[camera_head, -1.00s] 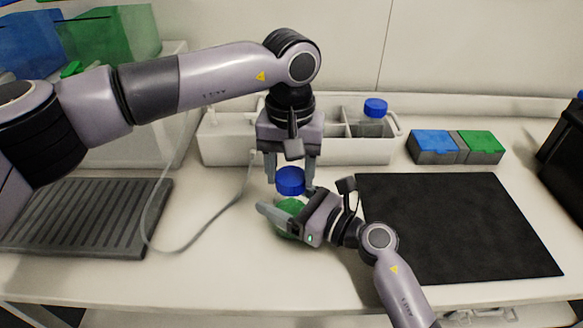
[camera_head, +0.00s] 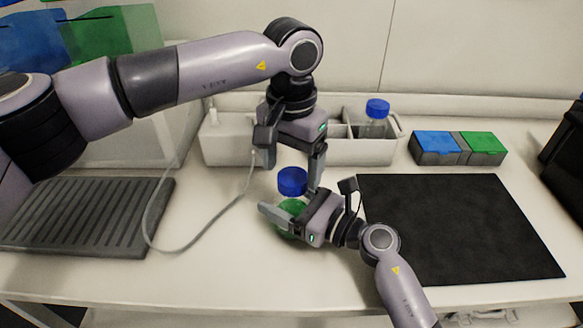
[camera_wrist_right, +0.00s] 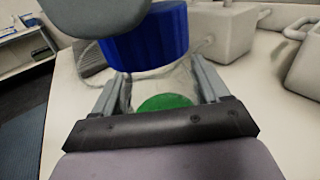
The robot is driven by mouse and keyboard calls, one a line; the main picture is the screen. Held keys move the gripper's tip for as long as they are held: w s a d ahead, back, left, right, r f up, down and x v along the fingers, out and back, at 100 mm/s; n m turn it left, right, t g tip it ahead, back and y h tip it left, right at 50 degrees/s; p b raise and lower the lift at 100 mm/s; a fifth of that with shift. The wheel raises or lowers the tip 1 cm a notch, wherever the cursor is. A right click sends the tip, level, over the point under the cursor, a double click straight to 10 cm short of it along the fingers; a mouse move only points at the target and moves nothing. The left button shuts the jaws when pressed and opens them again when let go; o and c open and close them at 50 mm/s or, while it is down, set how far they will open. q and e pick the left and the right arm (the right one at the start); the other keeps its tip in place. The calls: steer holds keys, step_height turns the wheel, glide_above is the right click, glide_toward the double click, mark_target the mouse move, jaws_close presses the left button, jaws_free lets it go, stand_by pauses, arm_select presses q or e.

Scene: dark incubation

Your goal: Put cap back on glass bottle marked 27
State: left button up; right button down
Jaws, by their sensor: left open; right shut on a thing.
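The glass bottle (camera_head: 291,214) with green contents stands on the bench in the middle. It also shows in the right wrist view (camera_wrist_right: 165,101). The blue cap (camera_head: 292,181) sits at the top of its neck; I cannot tell how tightly. The cap is large in the right wrist view (camera_wrist_right: 146,38). My right gripper (camera_head: 284,217) is shut on the bottle's body, fingers on either side. My left gripper (camera_head: 291,168) points down above the cap, open, its fingers apart on either side of it. The marking 27 is not readable.
A white rack (camera_head: 228,146) stands behind, holding another blue-capped bottle (camera_head: 375,118). A black mat (camera_head: 455,225) lies to the right, with blue and green-lidded boxes (camera_head: 457,147) behind it. A grey ribbed tray (camera_head: 85,217) and a looping cable (camera_head: 195,243) are at left.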

arm_select(q)
steer(key=shift+r, duration=1.6)
steer(key=shift+c, duration=0.4)
